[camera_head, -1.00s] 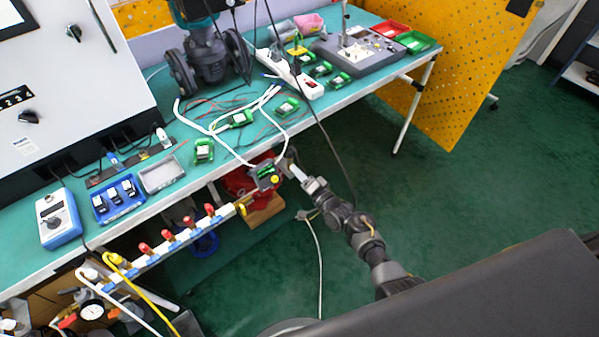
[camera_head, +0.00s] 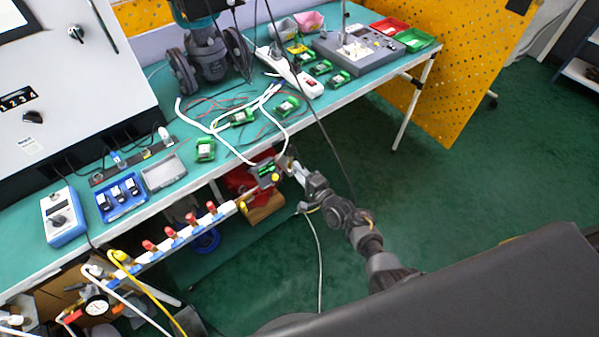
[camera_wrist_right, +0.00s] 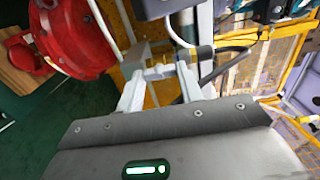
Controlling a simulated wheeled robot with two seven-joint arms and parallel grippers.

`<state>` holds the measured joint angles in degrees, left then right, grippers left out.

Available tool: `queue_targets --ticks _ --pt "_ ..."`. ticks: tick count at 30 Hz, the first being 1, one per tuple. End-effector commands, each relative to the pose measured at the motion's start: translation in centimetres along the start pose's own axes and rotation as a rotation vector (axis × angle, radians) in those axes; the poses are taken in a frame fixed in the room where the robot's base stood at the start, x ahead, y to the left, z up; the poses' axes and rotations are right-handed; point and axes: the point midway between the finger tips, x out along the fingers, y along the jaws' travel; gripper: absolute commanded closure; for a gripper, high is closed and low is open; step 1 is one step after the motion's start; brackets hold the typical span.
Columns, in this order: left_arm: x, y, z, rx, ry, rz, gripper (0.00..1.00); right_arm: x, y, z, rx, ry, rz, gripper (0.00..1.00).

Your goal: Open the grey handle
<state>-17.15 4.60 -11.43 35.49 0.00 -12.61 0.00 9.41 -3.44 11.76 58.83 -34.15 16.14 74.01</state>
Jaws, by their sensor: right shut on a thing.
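My right gripper (camera_head: 287,164) is at the front edge of the green bench, beside a small green-and-grey device (camera_head: 265,171) with a yellow knob. In the right wrist view my right gripper (camera_wrist_right: 160,88) has its two pale fingers on either side of a small light-grey handle (camera_wrist_right: 158,72), shut on it. In the head view the handle is too small and too covered by the gripper to make out. My left gripper is not in view.
A red round body (camera_head: 238,180) sits below the bench edge, and shows close by in the wrist view (camera_wrist_right: 75,35). A white pipe with red-handled valves (camera_head: 192,220) runs to the lower left. A black cable hangs across my arm. Green floor to the right is clear.

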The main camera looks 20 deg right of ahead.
Motion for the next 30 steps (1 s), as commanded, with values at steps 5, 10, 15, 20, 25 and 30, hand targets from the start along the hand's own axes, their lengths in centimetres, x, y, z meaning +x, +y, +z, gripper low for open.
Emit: queue_targets --ticks 5,10,15,20,25,30 --pt "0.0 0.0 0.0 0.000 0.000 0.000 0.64 0.0 0.0 0.0 0.001 0.000 0.000 0.86" --pt "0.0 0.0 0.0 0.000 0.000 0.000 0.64 0.0 0.0 0.0 0.001 0.000 0.000 0.48" --pt "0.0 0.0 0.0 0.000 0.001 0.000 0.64 0.0 0.0 0.0 0.000 0.000 0.000 0.42" --pt "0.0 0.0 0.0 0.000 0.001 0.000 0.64 -0.1 0.0 0.0 0.000 0.001 0.001 0.42" --pt "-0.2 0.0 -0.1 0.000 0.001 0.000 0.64 -1.8 0.1 0.0 -0.001 0.002 0.002 0.42" --pt "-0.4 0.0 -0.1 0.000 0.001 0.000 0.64 -5.2 0.1 0.1 -0.001 0.001 0.003 0.42"
